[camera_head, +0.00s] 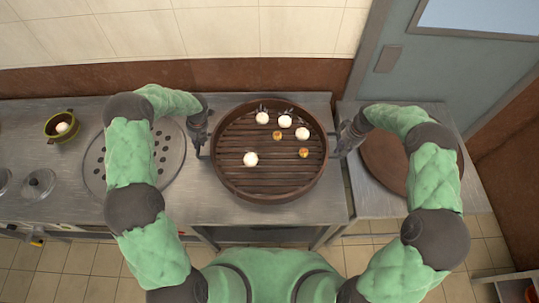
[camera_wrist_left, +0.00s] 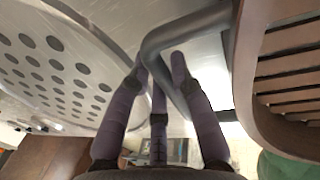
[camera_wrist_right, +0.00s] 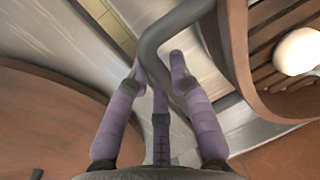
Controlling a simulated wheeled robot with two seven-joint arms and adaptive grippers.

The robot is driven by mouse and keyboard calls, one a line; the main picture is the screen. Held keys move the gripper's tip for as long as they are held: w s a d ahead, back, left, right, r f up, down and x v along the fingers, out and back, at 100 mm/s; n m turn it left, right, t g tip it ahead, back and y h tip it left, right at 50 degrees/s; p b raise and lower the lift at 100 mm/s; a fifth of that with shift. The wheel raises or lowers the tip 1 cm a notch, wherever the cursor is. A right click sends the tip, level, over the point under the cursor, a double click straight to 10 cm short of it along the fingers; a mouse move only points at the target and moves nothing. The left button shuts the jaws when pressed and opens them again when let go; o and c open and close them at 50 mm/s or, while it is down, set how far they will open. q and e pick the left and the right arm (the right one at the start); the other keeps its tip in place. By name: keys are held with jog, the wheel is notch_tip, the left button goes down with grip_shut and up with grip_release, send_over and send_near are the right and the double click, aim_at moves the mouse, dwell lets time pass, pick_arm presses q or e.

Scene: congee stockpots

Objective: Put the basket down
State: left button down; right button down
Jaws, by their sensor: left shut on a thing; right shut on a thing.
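A round brown steamer basket (camera_head: 268,197) with a slatted floor is at the middle of the head view. Several white buns (camera_head: 250,159) and two small yellow pieces (camera_head: 303,153) lie in it. My left gripper (camera_head: 201,146) is at its left side, shut on a grey loop handle (camera_wrist_left: 195,24). My right gripper (camera_head: 341,148) is at its right side, shut on the other grey handle (camera_wrist_right: 178,24). The basket looks level. I cannot tell whether its underside touches the metal counter (camera_head: 225,208) below or is a little above it.
A perforated round metal plate (camera_head: 165,165) lies on the counter left of the basket. A green pot (camera_head: 52,128) and a metal lid (camera_head: 39,184) are further left. A brown round lid (camera_head: 385,165) lies on the separate right table. A tiled wall is behind.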

pick_arm(q)
jog(key=shift+w+f+b, duration=0.1)
jog(key=shift+f+b, duration=0.5)
jog(key=shift+f, duration=0.05)
pick_arm(e)
jog(key=shift+w+f, duration=0.1)
jog(key=shift+f, duration=0.5)
pick_arm(q)
jog(key=c, duration=1.1)
grip_release()
jog(key=shift+r, duration=0.1)
pick_arm(e)
jog(key=c, duration=1.1)
grip_release()
